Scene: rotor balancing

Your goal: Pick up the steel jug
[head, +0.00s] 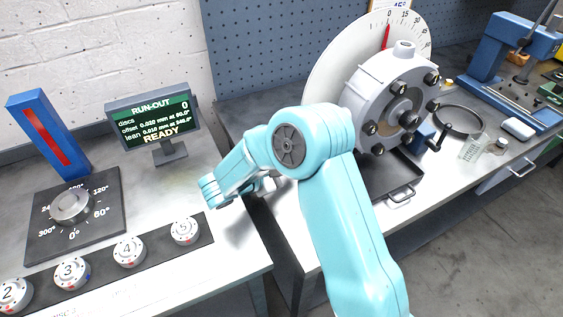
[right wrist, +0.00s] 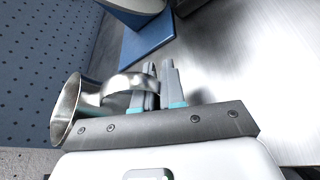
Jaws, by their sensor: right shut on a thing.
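The steel jug (right wrist: 68,112) shows at the left of the right wrist view, shiny, with its flared mouth facing left and its curved handle reaching to the fingers. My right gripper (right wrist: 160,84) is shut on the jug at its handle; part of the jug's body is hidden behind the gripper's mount. In the head view, my teal right arm covers most of that gripper and I cannot make out the jug clearly. My left gripper is in neither view.
A run-out screen (head: 152,115) reading READY and a dial plate (head: 40,232) stand on the left bench. A strip (head: 100,257) holds numbered discs. A rotor housing (head: 385,90) stands on the right bench, with a grey tray (head: 385,180) below. A gap separates the benches.

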